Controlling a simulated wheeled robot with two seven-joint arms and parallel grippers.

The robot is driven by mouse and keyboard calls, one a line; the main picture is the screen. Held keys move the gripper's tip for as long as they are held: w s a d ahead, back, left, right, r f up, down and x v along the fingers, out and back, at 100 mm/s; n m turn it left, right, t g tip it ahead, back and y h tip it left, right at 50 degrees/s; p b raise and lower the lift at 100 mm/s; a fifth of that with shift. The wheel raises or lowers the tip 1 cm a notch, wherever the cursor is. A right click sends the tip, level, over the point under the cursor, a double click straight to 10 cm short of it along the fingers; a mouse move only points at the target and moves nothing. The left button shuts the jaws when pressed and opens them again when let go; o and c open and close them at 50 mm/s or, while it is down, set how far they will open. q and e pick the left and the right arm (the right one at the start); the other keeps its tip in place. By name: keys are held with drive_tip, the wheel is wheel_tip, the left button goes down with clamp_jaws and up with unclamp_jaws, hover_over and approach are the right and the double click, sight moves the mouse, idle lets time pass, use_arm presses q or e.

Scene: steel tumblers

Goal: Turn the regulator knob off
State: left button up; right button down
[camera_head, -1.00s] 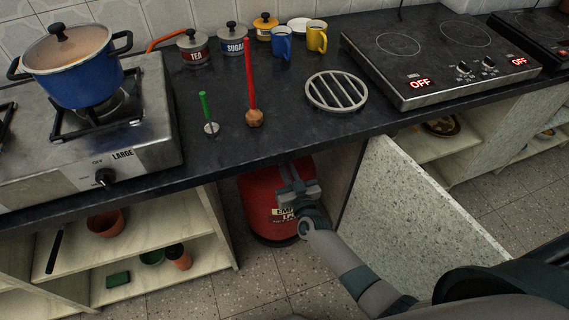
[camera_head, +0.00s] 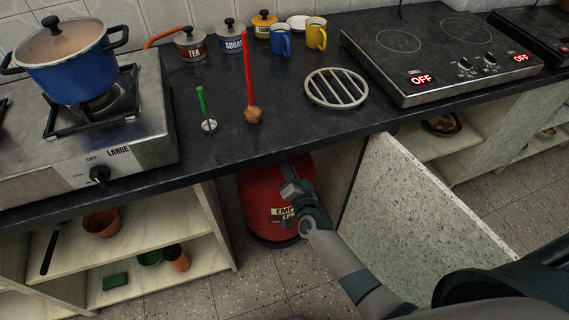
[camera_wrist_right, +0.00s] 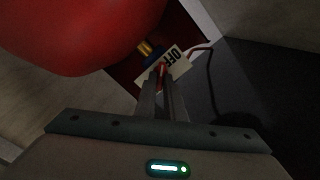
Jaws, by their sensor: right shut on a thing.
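The red gas cylinder (camera_head: 262,205) stands under the counter in the open bay, with a partly hidden label reading "EMP... LP..." on its side. My right gripper (camera_wrist_right: 162,78) reaches in at the cylinder's top. In the right wrist view its fingers are close together on a small red regulator knob (camera_wrist_right: 163,67). A pale tag reading OFF (camera_wrist_right: 178,66) lies beside the knob, with a brass fitting (camera_wrist_right: 146,48) and a dark blue part next to it. The counter hides the knob in the head view. My left gripper is not in view.
An open speckled door (camera_head: 425,200) stands right of the bay. The counter edge (camera_head: 215,170) runs above my arm. Shelves with pots are at the left. A stove with a blue pot (camera_head: 75,70) and an induction hob (camera_head: 440,60) stand on the counter.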

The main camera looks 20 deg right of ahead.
drive_tip(key=m, duration=0.1)
drive_tip(key=m+b, duration=0.1)
drive_tip(key=m, duration=0.3)
drive_tip(key=shift+f+b, duration=0.25)
drive_tip(key=shift+b, duration=0.15)
use_arm(q)
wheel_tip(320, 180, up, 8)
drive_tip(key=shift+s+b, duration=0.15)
drive_tip(key=shift+b, duration=0.2)
use_arm(e)
drive_tip(key=shift+m, duration=1.5)
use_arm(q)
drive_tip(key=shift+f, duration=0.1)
use_arm(e)
drive_tip(key=c, duration=1.8)
unclamp_jaws()
drive_tip(key=shift+d, duration=0.1)
drive_tip(key=shift+c, duration=0.2)
drive_tip(key=shift+s, duration=0.15)
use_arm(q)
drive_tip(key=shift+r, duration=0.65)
use_arm(e)
drive_tip(key=s, duration=1.7)
drive_tip(key=shift+d, duration=0.25)
